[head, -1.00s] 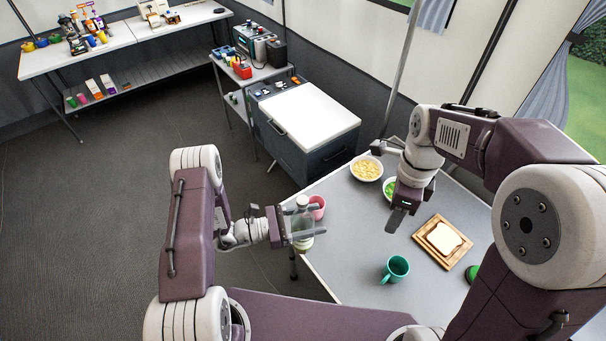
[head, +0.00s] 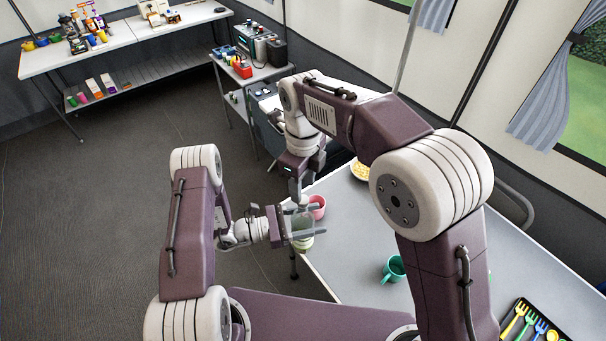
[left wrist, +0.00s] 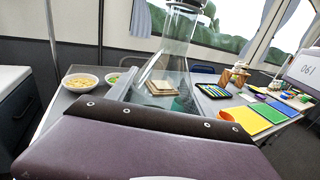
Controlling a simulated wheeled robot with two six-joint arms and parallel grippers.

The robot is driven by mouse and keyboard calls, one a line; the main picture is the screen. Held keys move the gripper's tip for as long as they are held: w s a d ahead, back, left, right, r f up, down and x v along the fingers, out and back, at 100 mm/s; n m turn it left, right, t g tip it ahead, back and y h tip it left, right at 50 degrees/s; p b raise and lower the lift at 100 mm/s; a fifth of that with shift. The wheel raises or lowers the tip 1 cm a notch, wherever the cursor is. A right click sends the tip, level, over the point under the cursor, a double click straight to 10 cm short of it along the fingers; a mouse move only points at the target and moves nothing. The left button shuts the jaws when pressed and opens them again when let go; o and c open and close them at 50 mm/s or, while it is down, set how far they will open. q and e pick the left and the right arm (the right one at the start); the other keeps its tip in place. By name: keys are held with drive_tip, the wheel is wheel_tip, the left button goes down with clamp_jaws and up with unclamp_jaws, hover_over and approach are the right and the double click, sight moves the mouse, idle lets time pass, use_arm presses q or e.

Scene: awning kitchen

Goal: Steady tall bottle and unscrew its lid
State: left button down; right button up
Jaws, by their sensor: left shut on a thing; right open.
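The tall clear bottle (head: 304,243) stands upright at the table's near left edge; my left gripper (head: 301,228) is shut around its body from the left. In the left wrist view the clear bottle (left wrist: 172,58) rises in front of the camera, with its dark lid (left wrist: 188,4) partly cut off at the top edge. My right gripper (head: 298,192) is open and points down just above the bottle's top. In the head view the lid is hard to make out at the right fingers; I cannot tell whether they touch it.
A pink cup (head: 318,206) stands close behind the bottle. A teal mug (head: 394,268) is to the right, and a black cutlery tray (head: 532,322) lies at lower right. The left wrist view shows two bowls, including a yellow-filled one (left wrist: 80,82), and coloured mats (left wrist: 245,121).

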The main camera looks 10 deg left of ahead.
sight(303, 199)
wheel_tip(303, 199, down, 4)
drive_tip(key=shift+f, duration=0.2)
drive_tip(key=shift+c, duration=0.4)
